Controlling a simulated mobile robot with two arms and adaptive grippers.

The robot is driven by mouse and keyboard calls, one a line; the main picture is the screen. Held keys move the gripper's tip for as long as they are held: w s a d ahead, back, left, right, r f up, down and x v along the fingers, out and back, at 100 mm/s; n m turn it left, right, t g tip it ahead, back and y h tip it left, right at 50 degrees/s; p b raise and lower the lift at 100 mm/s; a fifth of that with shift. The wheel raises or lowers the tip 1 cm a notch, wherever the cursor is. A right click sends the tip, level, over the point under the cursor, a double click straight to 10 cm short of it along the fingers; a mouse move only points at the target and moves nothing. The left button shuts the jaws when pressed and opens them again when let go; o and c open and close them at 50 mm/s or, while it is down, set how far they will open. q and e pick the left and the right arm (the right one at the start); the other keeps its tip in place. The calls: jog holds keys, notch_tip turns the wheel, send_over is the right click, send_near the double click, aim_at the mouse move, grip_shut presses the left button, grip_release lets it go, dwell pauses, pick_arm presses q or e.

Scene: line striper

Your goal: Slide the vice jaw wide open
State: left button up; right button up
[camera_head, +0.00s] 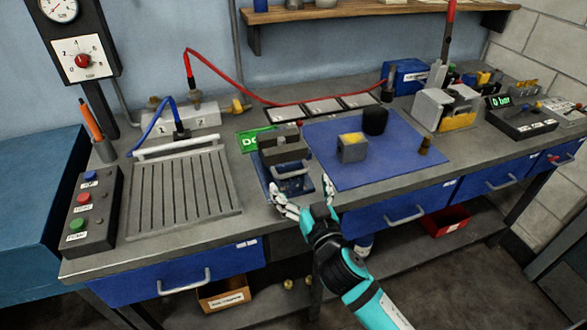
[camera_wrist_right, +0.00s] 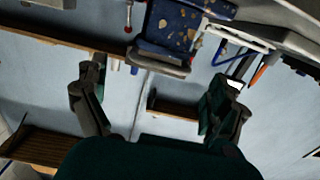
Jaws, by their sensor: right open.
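The vice (camera_head: 285,152) stands near the front edge of the bench, left of the blue mat. It has dark grey jaws and a blue base, with a pale bar across its front. How wide the jaw gap is, I cannot tell clearly. My right gripper (camera_head: 302,190) is open at the front of the vice, one finger on each side of its lower front; contact cannot be told. In the right wrist view my open fingers (camera_wrist_right: 158,82) have nothing between them. A worn blue part with a grey bar (camera_wrist_right: 165,62), probably the vice, lies beyond them. My left gripper is out of view.
A grooved plate (camera_head: 183,195) and a button box (camera_head: 90,210) lie to the left. Drawer handles (camera_head: 405,215) stick out below the bench edge.

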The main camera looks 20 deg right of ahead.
aim_at(294, 176)
jog(key=w, duration=0.5)
jog(key=shift+a+p, duration=0.1)
jog(key=shift+p, duration=0.25)
jog(key=c, duration=1.5)
jog(key=shift+s+f, duration=0.15)
jog(key=shift+s, duration=0.3)
jog(key=s, duration=0.5)
jog(key=shift+s, duration=0.4)
jog(key=shift+c, duration=0.2)
